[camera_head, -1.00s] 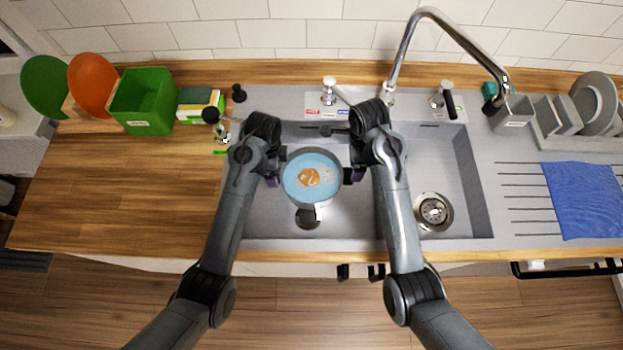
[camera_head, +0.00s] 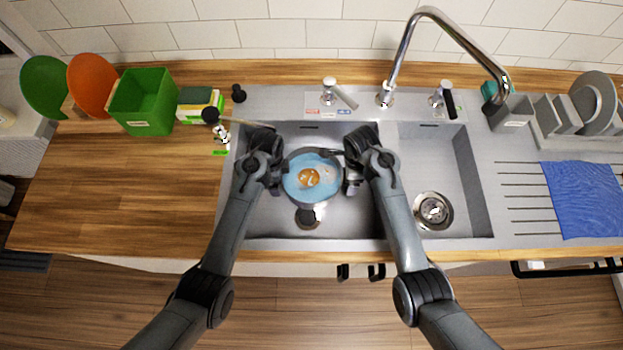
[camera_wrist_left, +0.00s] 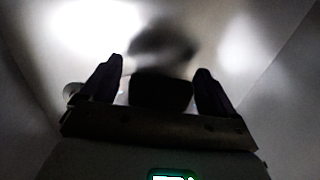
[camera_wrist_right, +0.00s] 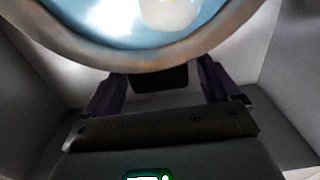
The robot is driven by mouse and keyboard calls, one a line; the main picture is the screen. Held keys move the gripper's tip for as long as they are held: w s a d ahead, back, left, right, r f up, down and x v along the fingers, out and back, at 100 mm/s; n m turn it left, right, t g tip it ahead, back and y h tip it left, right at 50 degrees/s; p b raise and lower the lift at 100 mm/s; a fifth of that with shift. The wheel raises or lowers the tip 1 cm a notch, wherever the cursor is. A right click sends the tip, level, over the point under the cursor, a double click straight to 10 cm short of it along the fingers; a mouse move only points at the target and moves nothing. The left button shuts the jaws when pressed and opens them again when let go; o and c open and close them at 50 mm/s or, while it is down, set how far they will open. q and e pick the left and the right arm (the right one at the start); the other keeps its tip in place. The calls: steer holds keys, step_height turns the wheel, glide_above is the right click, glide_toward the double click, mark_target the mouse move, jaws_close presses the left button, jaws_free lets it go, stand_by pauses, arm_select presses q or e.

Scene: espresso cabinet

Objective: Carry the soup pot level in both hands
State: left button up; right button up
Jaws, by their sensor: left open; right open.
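The soup pot (camera_head: 313,200) stands upright in the left basin of the sink, with light blue liquid and an orange patch inside. My left gripper (camera_head: 275,181) is at the pot's left side and my right gripper (camera_head: 351,182) at its right side; both are open. In the right wrist view the pot's rim (camera_wrist_right: 155,59) crosses the top, just beyond the open fingers. The left wrist view shows two spread fingers (camera_wrist_left: 160,75) with a dark block between them. A similar dark block shows in the right wrist view. I cannot tell whether these are pot handles.
The sink walls surround both grippers; the right basin (camera_head: 432,165) is empty with a drain. The faucet (camera_head: 386,94) arches behind. A green bin (camera_head: 147,103) and plates stand at left. A dish rack (camera_head: 555,118) and a blue cloth (camera_head: 582,200) are at right. The wooden counter (camera_head: 110,185) is largely clear.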

arm_select(q)
jaws_close()
arm_select(e)
jaws_close()
arm_select(q)
steer(key=shift+r, duration=0.1)
arm_select(e)
steer(key=shift+r, duration=0.1)
